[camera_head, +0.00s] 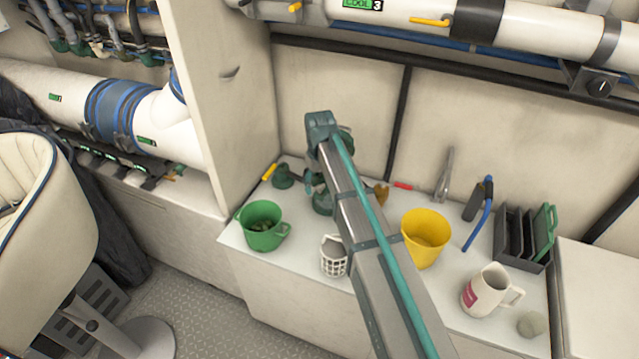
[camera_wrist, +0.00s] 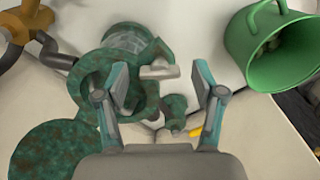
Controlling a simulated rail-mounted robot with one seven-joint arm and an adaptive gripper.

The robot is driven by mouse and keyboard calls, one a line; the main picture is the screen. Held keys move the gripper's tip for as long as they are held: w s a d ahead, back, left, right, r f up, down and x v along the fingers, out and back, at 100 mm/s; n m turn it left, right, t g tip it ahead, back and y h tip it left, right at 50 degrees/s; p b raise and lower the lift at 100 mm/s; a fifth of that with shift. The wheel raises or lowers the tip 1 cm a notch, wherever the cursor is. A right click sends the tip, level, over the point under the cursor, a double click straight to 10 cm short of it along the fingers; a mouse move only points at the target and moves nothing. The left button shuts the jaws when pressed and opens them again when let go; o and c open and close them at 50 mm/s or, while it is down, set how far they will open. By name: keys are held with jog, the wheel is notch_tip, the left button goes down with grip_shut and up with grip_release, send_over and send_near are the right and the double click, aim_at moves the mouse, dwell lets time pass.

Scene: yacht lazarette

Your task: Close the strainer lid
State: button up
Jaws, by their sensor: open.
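The strainer (camera_wrist: 142,48) is a mottled green-bronze body, seen from above with its round mouth open in the wrist view. In the head view its body (camera_head: 322,203) shows partly behind my arm. My gripper (camera_wrist: 166,95) is open and empty. Its left finger overlaps the strainer's mouth in the picture, and its right finger is to the right of it. Contact cannot be told.
A yellow bucket (camera_head: 425,238), a white mug (camera_head: 487,291) and a dark rack (camera_head: 519,241) are to the right.

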aim_at(319, 186)
grip_shut()
dwell(0.4)
grip_release()
notch_tip(319, 186, up, 12)
dwell(0.7)
